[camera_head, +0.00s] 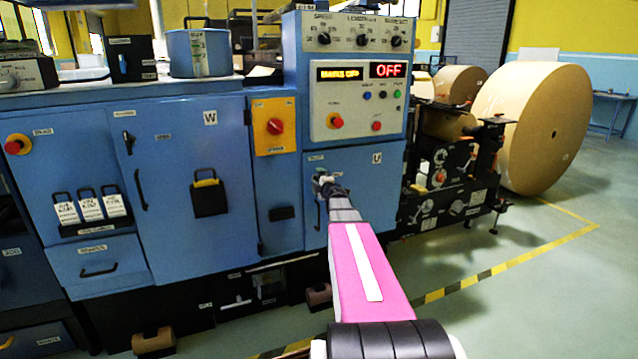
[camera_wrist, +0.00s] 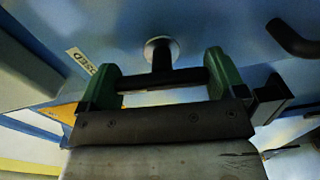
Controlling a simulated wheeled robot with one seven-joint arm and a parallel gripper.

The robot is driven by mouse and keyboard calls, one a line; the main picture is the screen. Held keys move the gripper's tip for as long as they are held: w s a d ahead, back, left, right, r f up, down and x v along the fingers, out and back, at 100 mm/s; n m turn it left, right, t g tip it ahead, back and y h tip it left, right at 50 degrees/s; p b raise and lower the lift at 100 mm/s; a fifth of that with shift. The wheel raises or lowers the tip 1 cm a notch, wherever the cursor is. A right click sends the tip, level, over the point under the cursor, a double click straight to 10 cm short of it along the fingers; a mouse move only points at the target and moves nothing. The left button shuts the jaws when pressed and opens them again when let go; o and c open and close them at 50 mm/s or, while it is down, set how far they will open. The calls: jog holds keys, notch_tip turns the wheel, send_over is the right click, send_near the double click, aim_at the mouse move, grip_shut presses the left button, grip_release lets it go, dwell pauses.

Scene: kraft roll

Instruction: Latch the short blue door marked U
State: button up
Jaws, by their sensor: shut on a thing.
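The short blue door marked U (camera_head: 370,185) is below the control panel and looks flush with the machine front. Its black latch handle (camera_wrist: 160,78), on a round pale base, shows in the wrist view, where its bar lies crosswise. My gripper (camera_wrist: 167,74) has its green fingers at the two ends of this bar and is shut on it. In the head view my gripper (camera_head: 325,183) is at the door's upper left, and my pink arm link covers part of the lower door. The latch itself is mostly hidden there.
A dark door handle (camera_wrist: 292,40) is close to the right of my gripper in the wrist view. The yellow plate with a red knob (camera_head: 274,126) is up and left of door U. Black machinery (camera_head: 445,180) stands right of it. Open floor lies at right.

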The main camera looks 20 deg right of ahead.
jog(key=shift+n, duration=0.7)
jog(key=o, duration=0.6)
jog(key=shift+o, duration=0.2)
jog(key=s, duration=1)
jog(key=shift+s+d, duration=0.15)
jog(key=shift+s, duration=0.25)
